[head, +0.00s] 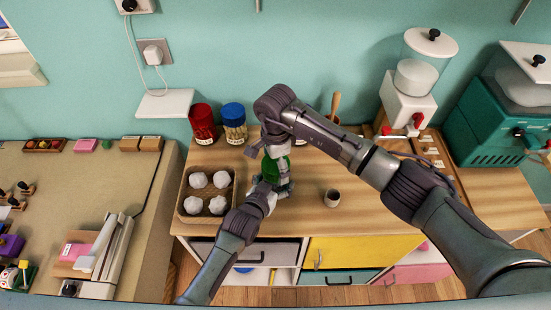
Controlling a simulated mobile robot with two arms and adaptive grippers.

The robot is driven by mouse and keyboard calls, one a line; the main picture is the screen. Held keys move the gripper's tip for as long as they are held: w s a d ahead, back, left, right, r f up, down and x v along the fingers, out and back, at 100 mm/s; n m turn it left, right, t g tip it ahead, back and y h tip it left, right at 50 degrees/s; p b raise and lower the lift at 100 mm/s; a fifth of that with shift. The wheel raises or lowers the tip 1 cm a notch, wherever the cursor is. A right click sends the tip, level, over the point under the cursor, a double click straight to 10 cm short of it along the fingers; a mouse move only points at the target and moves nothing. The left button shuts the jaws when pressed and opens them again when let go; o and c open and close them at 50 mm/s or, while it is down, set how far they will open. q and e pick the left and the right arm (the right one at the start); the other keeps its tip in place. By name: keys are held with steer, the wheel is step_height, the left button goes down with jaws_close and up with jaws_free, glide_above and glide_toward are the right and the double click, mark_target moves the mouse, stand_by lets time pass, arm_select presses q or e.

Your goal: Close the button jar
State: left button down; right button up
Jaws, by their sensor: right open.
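A green jar (271,169) stands on the wooden counter in the middle of the head view, mostly hidden by my two grippers. Whether it is the button jar, and how its lid sits, I cannot make out. My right gripper (272,150) reaches down from above with its fingers open at the jar's top. My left gripper (270,188) comes from the lower left and is low against the jar. Its fingers are partly hidden, so I cannot tell whether they grip the jar.
A red-lidded jar (202,121) and a blue-lidded jar (233,120) stand behind, to the left. A tray (181,207) with several white lumps is left of my grippers. A small dark-filled cup (332,197) stands to the right. A white dispenser (408,105) is at the back right.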

steer(key=c, duration=1.2)
steer(key=m, duration=0.6)
steer(key=shift+m, duration=0.4)
steer(key=m, duration=0.9)
steer(key=o, duration=1.2)
